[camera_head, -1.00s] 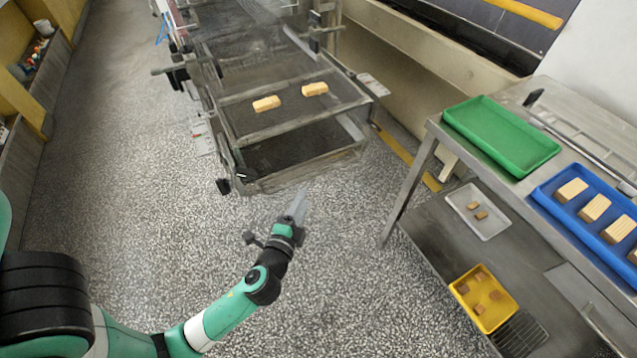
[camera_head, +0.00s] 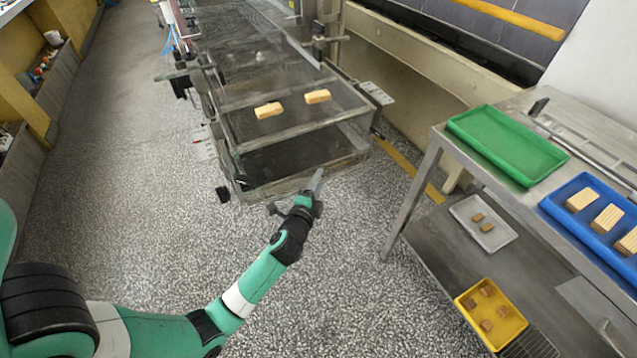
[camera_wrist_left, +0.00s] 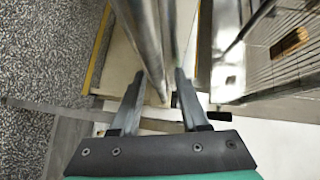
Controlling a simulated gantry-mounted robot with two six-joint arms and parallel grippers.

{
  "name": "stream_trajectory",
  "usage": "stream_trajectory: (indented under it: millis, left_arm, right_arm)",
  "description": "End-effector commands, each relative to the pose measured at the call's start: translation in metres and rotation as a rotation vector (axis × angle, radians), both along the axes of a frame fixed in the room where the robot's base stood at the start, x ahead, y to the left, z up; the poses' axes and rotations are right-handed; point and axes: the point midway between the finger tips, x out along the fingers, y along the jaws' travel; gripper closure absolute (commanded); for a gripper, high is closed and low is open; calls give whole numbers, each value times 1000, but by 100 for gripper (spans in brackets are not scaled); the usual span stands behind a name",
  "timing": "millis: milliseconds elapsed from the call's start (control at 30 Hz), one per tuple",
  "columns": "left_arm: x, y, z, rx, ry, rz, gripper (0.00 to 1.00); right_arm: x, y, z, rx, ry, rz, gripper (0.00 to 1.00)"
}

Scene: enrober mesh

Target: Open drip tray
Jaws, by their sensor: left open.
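The drip tray (camera_head: 285,162) is a dark, shallow metal tray below the front end of the enrober's mesh (camera_head: 290,106). My left gripper (camera_head: 318,176) is at the tray's front edge, near the middle, in the head view. In the left wrist view the left gripper's two fingers (camera_wrist_left: 157,100) stand apart, with a metal bar (camera_wrist_left: 150,45) passing between them. I cannot tell whether either finger touches the bar. My right gripper is in neither view.
Two light bars (camera_head: 268,110) lie on the mesh. At right a steel table holds a green tray (camera_head: 507,143) and a blue tray (camera_head: 560,214) with light blocks. Its lower shelf has a white tray (camera_head: 497,238) and a yellow tray (camera_head: 512,338). Speckled floor (camera_head: 130,200) is clear at left.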

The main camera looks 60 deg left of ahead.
Motion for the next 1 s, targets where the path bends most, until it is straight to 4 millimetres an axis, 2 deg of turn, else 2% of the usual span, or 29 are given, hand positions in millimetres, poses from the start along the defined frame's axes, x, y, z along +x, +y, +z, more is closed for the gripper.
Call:
stream_trajectory:
  millis: [33,267,1000]
  left_arm:
    - [0,0,0,0,0,0,59]
    - [0,0,0,0,0,0,100]
    - [0,0,0,1,-1,0,100]
  right_arm:
    - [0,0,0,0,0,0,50]
    - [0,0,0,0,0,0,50]
    - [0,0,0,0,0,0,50]
